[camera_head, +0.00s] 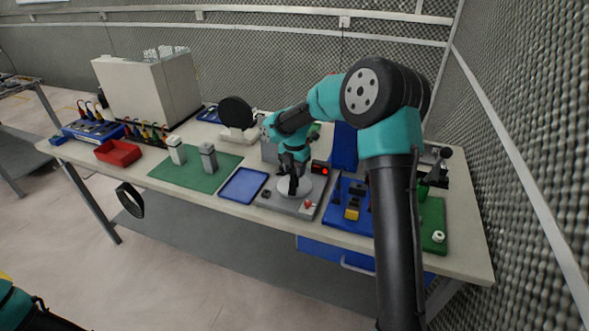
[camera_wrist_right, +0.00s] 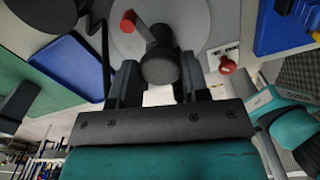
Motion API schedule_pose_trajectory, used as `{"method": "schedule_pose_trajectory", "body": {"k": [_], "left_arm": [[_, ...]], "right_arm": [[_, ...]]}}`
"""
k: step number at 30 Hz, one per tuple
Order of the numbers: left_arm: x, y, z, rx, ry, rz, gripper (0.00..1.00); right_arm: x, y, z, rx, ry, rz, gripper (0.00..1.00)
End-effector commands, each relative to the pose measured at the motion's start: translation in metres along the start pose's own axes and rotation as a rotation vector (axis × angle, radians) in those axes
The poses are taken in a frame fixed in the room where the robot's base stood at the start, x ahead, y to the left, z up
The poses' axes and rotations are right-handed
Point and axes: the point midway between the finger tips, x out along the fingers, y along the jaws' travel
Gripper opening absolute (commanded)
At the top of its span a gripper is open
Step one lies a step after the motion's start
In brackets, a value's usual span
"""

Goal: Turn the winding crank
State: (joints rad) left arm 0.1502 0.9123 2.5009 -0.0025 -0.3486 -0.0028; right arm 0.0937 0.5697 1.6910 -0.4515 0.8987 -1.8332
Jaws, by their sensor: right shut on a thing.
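The winding crank is a pale round disc (camera_head: 291,189) on a grey base plate in the head view. The disc (camera_wrist_right: 190,20) also shows at the top of the right wrist view. A dark round knob (camera_wrist_right: 160,68) stands in front of it, with a dark bar leading to a red end piece (camera_wrist_right: 128,20). My right gripper (camera_head: 293,188) reaches down over the disc from above. In the right wrist view its two dark fingers (camera_wrist_right: 156,75) are shut on the knob, one on each side. Of my left arm, only a part shows at the bottom left corner.
A red button (camera_wrist_right: 227,66) sits beside the disc, and a black box with a red light (camera_head: 320,168) stands behind it. A blue tray (camera_head: 243,186) lies to the left, and a blue board with dark and yellow parts (camera_head: 350,205) lies to the right. A foam wall closes the right side.

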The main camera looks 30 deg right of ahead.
Motion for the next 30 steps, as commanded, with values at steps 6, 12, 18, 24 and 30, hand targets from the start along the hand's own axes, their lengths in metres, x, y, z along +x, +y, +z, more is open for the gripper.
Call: {"method": "schedule_pose_trajectory", "body": {"k": [6,12,18,24,30], "left_arm": [[0.0000,0.0000,0.0000,0.000,0.000,0.000,0.53],[0.0000,0.0000,0.0000,0.000,0.000,0.000,0.53],[0.0000,0.0000,0.0000,0.000,0.000,0.000,0.53],[0.0000,0.0000,0.0000,0.000,0.000,0.000,0.53],[0.0000,0.0000,0.0000,0.000,0.000,0.000,0.53]], "right_arm": [[0.0009,-0.0004,-0.0003,-0.108,0.001,-0.002,0.18],[0.0009,-0.0004,-0.0003,-0.208,0.001,-0.002,0.18],[0.0008,-0.0004,-0.0003,-0.308,0.001,-0.002,0.18],[0.0008,-0.0004,-0.0003,-0.408,0.002,-0.001,0.18],[0.0008,-0.0004,-0.0003,-0.508,0.002,-0.001,0.18]]}}
